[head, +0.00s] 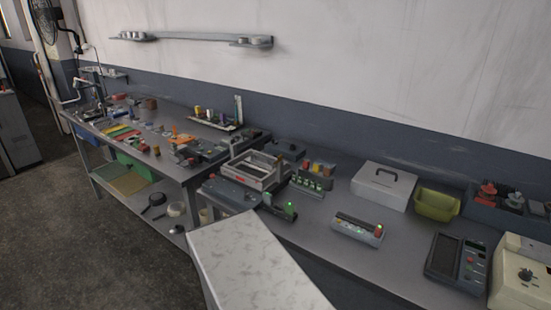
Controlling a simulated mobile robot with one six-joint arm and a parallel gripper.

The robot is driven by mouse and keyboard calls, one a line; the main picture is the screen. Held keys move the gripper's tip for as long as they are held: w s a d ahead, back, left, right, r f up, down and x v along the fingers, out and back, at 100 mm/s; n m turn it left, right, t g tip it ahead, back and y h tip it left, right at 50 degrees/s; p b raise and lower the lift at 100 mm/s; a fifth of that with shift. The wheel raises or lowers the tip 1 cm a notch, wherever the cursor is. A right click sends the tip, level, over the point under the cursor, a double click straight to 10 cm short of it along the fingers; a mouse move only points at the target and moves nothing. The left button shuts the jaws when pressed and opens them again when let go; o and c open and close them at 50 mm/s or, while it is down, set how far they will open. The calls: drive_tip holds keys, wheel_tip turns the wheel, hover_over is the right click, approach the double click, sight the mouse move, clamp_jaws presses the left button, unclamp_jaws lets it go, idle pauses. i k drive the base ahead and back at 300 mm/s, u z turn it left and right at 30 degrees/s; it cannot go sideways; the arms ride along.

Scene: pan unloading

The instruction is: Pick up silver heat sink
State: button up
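I cannot make out the silver heat sink for certain in the head view; many parts on the benches are too small to tell apart. A frame-like device (256,170) with a pale front and an open top stands near the middle of the workbench (330,262). My gripper is not in view, so its place relative to any part does not show.
A white lidded box (383,186) with a dark handle, a yellow-green bin (437,204) and a dark keypad device (455,263) stand on the right. A pale marbled surface (255,265) fills the front middle. Open floor (75,250) lies at left.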

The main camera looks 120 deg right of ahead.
sight(265, 161)
drive_tip(key=u, duration=0.1)
drive_tip(key=k, duration=0.9)
drive_tip(key=z, duration=1.75)
drive_tip(key=i, duration=0.55)
drive_tip(key=z, duration=0.15)
